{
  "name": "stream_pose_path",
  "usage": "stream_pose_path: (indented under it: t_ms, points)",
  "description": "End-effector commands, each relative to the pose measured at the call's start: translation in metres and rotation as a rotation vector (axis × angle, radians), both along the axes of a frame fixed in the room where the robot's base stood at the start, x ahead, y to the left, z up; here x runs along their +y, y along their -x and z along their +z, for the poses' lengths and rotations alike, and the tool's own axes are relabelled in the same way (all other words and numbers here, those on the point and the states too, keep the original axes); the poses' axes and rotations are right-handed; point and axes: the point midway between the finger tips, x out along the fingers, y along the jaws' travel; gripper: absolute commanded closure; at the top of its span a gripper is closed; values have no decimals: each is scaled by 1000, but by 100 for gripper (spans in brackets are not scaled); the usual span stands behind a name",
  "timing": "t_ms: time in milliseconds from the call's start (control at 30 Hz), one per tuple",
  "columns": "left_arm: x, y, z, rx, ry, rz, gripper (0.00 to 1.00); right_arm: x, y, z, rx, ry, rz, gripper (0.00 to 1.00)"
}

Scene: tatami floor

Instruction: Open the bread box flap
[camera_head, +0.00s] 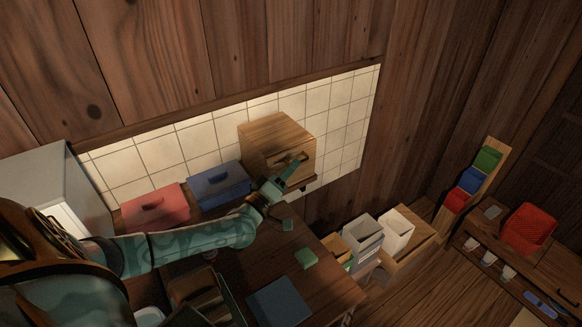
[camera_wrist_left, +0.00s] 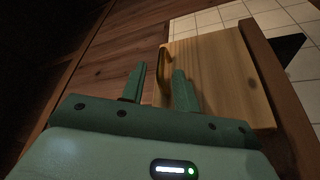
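The bread box (camera_head: 268,132) is a light wooden box against the tiled wall in the head view. A curved wooden handle (camera_wrist_left: 164,62) stands out from the flap. My left gripper (camera_head: 296,172) is at the front of the box, partly covering it in the head view. In the wrist view its two green fingers (camera_wrist_left: 158,80) are apart, with the handle showing between them. I cannot tell whether either finger touches it. My right gripper is not in view.
A red box (camera_head: 155,207) and a blue box (camera_head: 218,187) stand along the wall left of the bread box. A green block (camera_head: 306,259) and a blue flat thing (camera_head: 281,302) lie on the worktop. White bins (camera_head: 396,232) stand right of it.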

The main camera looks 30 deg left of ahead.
Motion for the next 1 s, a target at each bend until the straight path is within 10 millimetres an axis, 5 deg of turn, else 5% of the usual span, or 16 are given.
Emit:
stream_pose_path:
  t_ms: [367, 500, 1000]
  points:
    - [-1, -10, 2, 1, 1, -1, 69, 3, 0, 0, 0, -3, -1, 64]
    - [-1, -9, 2, 1, 0, -1, 100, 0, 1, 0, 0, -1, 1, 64]
    - [-6, -8, -1, -32, -68, 1, 100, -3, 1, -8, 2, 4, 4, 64]
